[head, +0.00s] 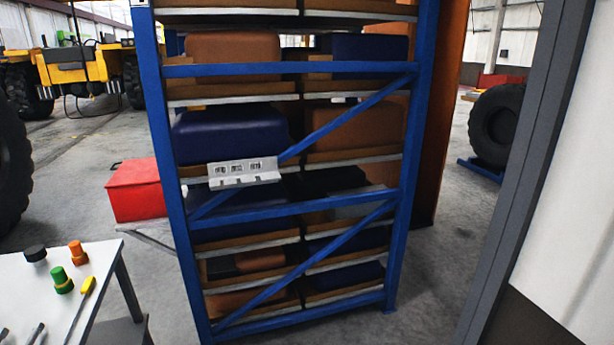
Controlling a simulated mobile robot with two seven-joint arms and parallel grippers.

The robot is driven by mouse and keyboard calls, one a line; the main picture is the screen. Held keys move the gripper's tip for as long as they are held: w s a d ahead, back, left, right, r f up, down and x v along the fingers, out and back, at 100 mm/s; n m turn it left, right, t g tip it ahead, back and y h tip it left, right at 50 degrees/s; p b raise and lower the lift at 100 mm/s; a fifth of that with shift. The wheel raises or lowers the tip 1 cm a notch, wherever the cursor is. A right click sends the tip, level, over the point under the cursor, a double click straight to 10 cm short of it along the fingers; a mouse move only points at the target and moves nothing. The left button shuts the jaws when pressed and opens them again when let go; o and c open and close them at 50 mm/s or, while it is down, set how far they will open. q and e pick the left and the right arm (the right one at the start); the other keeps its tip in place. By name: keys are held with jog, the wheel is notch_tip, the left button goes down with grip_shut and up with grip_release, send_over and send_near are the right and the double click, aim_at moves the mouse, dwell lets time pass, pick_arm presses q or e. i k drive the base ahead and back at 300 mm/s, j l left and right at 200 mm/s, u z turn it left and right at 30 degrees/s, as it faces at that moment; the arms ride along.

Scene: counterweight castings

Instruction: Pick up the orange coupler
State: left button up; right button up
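The orange coupler (77,253) stands upright on a white-topped table (25,284) at the lower left of the head view. It is a small stepped orange cylinder, near the table's far right corner. Neither of my grippers shows in this view.
A yellow-handled tool (87,289) and dark tools (32,336) lie on the table. A blue rack (161,150) with castings fills the middle. A red box (134,189) stands behind the table. A grey post (530,170) stands at right. Some floor (445,255) between rack and post is clear.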

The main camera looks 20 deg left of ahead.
aim_at(75, 248)
jog(key=i+u, duration=0.45)
jog(key=i, duration=0.75)
jog(key=i+u, duration=0.3)
jog(key=i+l+u, duration=0.3)
jog(key=i+j, duration=0.1)
